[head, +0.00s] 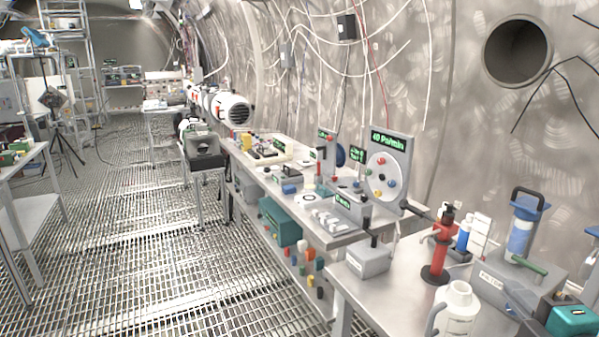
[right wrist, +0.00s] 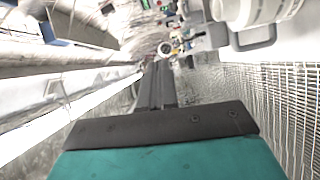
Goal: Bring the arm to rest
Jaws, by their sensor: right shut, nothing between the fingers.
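My right gripper (right wrist: 158,72) shows from behind in the right wrist view. Its two dark fingers lie together, shut, with nothing between them, beyond a black palm and teal body. In the head view, a teal and black part at the lower right edge may be this gripper, but its fingers are not clear there. My left gripper is in neither view. No object is held by the right gripper.
A near bench (head: 395,285) carries a red hand pump (head: 437,258), a white jug (head: 458,305) and a blue-topped cylinder (head: 521,232). A dial panel (head: 389,165) stands on the bench beyond. The grated floor (head: 150,260) left of the benches is clear.

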